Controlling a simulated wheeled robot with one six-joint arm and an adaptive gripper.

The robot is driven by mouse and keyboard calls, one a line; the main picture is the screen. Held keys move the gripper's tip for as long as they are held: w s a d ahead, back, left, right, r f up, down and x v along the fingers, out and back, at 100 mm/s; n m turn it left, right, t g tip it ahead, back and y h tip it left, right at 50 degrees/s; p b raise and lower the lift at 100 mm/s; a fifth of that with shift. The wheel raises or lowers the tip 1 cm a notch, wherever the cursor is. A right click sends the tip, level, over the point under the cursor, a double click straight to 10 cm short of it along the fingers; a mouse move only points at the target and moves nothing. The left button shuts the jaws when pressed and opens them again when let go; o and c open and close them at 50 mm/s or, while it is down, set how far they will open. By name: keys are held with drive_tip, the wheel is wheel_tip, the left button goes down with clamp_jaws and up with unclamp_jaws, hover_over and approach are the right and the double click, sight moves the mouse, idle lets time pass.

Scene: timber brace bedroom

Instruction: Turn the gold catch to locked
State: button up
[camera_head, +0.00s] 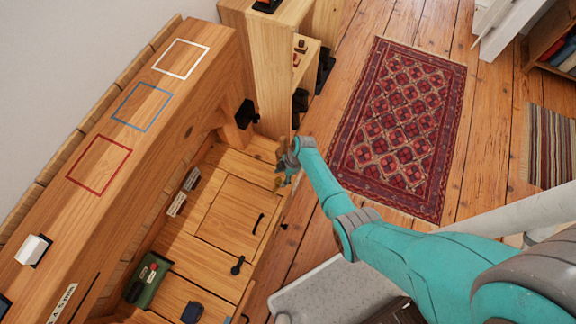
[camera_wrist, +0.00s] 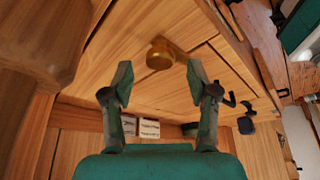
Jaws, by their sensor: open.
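The gold catch (camera_wrist: 161,54) is a rounded brass-coloured knob on a pale wooden panel, seen at the upper middle of the wrist view. My gripper (camera_wrist: 160,78) is open and empty, with one finger on each side of the picture's middle. The catch shows just beyond the gap between the fingertips; no contact is visible, and the exact distance is unclear. In the head view my gripper (camera_head: 285,168) is at the far right end of the wooden bench, small and partly covered by my wrist. The catch cannot be clearly made out there.
Two white labels (camera_wrist: 139,127) lie beyond my fingers. A black hook-like handle (camera_head: 237,265) and a green tray (camera_head: 150,277) are on the bench panels. A wooden shelf unit (camera_head: 270,75) stands close behind my gripper. Open floor and a red rug (camera_head: 400,125) lie to the right.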

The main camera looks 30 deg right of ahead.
drive_tip(key=v, duration=1)
idle(0.3)
drive_tip(key=s+a+m+t+h, duration=0.2)
drive_tip(key=s+m+t, duration=0.15)
drive_tip(key=s, duration=0.55)
drive_tip(key=s+a+m+t+h, duration=0.2)
drive_tip(key=s+m, duration=0.2)
drive_tip(key=s, duration=0.5)
drive_tip(key=s+r+m+t, duration=0.3)
drive_tip(key=s+r, duration=0.2)
drive_tip(key=r, duration=0.7)
drive_tip(key=s+r+m+t, duration=0.2)
drive_tip(key=s+r, duration=0.4)
drive_tip(key=r, duration=0.6)
drive_tip(key=s+a+r+m+t, duration=0.1)
drive_tip(key=s+r+m+t, duration=0.2)
drive_tip(key=r, duration=0.9)
drive_tip(key=s+m, duration=0.1)
drive_tip(key=s, duration=0.2)
drive_tip(key=shift+r+t+h, duration=0.3)
drive_tip(key=shift+t, duration=0.05)
